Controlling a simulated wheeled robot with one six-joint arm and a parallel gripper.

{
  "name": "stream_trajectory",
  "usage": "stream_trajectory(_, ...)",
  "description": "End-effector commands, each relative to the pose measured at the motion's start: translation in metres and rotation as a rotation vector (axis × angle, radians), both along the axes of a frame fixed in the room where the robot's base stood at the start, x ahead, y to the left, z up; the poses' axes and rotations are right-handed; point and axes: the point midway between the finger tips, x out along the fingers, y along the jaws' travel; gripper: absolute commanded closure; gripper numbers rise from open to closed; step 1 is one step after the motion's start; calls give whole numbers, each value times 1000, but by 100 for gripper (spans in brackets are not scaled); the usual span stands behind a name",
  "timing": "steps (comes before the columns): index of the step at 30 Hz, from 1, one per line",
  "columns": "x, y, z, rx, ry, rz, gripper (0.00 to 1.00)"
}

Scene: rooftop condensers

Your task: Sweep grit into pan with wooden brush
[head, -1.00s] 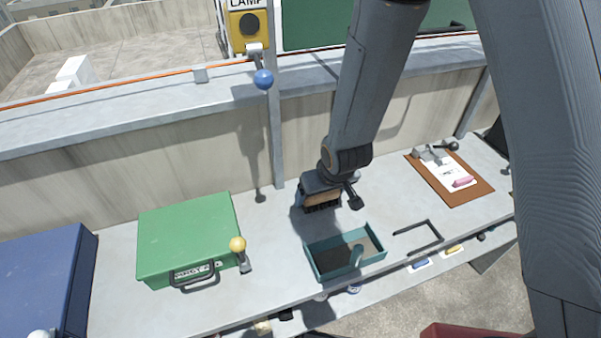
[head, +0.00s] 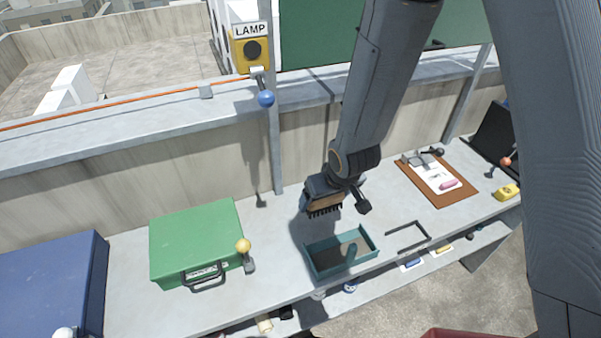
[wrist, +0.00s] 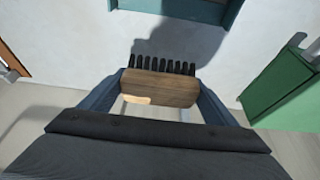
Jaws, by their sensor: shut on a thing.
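The wooden brush (wrist: 160,88) has a brown block and a row of dark bristles. My gripper (head: 328,190) is shut on the block, one finger on each side in the wrist view. The brush also shows in the head view (head: 323,204), held above the bench behind the pan, bristles downward. The teal pan (head: 312,261) lies on the bench near its front edge. Its inside is dark and partly shadowed, and a teal handle-like piece stands in it. A strip of it shows at the top of the wrist view (wrist: 232,12). I cannot make out any grit.
A green case (head: 195,238) with a yellow-knobbed lever (head: 244,247) stands left of the pan. A blue box (head: 50,290) is farther left. A black bracket (head: 408,238) and a brown clipboard (head: 440,190) lie to the right. A wall (head: 120,190) backs the bench.

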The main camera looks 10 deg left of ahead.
Motion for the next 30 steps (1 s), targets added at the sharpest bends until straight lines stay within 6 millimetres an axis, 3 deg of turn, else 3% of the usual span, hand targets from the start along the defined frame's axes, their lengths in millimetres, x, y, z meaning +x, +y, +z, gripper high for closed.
stream_trajectory(10, 2, -2, 28, 1, -1, -6, 46)
stream_trajectory(30, 4, -4, 29, 1, -1, -13, 46)
